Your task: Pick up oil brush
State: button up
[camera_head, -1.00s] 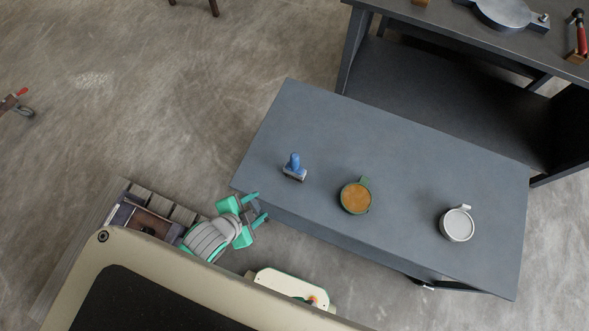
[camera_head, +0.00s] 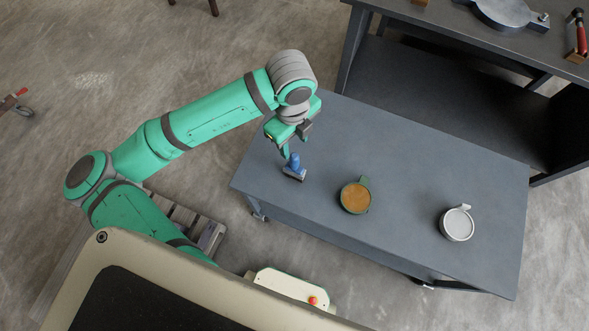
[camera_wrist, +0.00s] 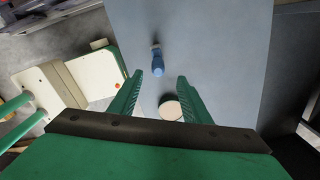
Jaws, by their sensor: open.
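The oil brush (camera_head: 294,167), with a blue handle and a small pale base, stands on the grey table near its left end. It also shows in the wrist view (camera_wrist: 157,60), just beyond the fingertips and between their lines. My gripper (camera_head: 294,142) is over the table's left part, close to the brush and pointing down. In the wrist view my gripper (camera_wrist: 160,79) has its two green fingers spread, with nothing held between them. I see no contact between fingers and brush, but the exact height gap is hard to tell.
On the grey table (camera_head: 400,145), a green cup with orange-brown contents (camera_head: 356,197) stands right of the brush, and a white cup (camera_head: 457,224) farther right. A dark workbench (camera_head: 470,30) stands behind. The table between the cups and its back edge is clear.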

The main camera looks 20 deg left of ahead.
aim_at(295, 156)
jog(key=shift+w+d+r, duration=0.1)
jog(key=shift+d+r, duration=0.2)
jog(key=shift+r, duration=0.1)
jog(key=shift+d+m, duration=0.1)
jog(key=shift+m, duration=0.2)
notch_tip(295, 156, down, 5)
jog(key=shift+f, duration=0.1)
jog(key=shift+s+a+f, duration=0.15)
jog(key=shift+f, duration=1.2)
jog(key=shift+s+a+f, duration=0.1)
jog(key=shift+f, duration=1.25)
grip_shut()
